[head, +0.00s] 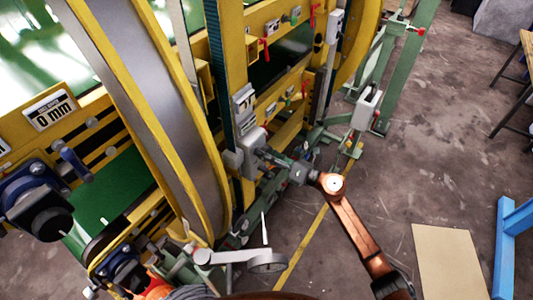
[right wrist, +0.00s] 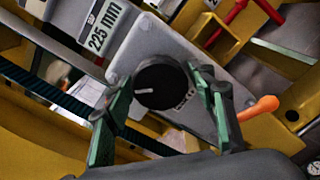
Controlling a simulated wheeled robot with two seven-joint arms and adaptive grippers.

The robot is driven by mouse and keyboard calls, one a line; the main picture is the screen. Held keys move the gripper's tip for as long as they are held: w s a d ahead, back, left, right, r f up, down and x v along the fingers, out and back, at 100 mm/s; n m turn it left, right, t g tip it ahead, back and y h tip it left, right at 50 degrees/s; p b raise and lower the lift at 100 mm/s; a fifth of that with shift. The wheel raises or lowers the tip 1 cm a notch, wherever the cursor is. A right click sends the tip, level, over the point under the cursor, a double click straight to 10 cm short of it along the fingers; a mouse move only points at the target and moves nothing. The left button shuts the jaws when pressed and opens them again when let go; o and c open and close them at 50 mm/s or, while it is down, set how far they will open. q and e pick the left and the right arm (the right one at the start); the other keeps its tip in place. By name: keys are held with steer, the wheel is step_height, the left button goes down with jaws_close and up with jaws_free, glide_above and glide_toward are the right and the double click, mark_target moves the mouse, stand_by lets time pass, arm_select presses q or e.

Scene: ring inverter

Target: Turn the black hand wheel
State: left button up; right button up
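The black hand wheel (right wrist: 160,86) is a round black knob with a white mark, on a grey plate in the right wrist view. My right gripper (right wrist: 163,85) is open, with one green finger on each side of the wheel. I cannot tell whether the fingers touch it. In the head view my right gripper (head: 268,155) is at the grey housing (head: 250,145) on the yellow machine, and the wheel is hidden there. My left gripper is not in view.
An orange lever (right wrist: 258,109) sticks out right of the wheel. A "225 mm" label (right wrist: 103,25) is above left. In the head view, a grey crank (head: 240,257) stands below the gripper and a green frame (head: 390,70) behind.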

steer(key=c, duration=0.8)
steer(key=shift+o, duration=0.2)
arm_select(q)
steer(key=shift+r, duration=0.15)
arm_select(e)
steer(key=shift+r+m+p, duration=0.15)
steer(key=shift+m+p, duration=0.65)
steer(key=shift+p, duration=0.1)
steer(key=shift+c, duration=0.2)
steer(key=m+p, duration=0.3)
steer(key=shift+m, duration=0.3)
steer(key=m+p, duration=0.3)
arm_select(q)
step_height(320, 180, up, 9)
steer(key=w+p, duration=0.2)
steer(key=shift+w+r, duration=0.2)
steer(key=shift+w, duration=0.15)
arm_select(e)
steer(key=shift+m, duration=1.5)
steer(key=shift+f, duration=0.2)
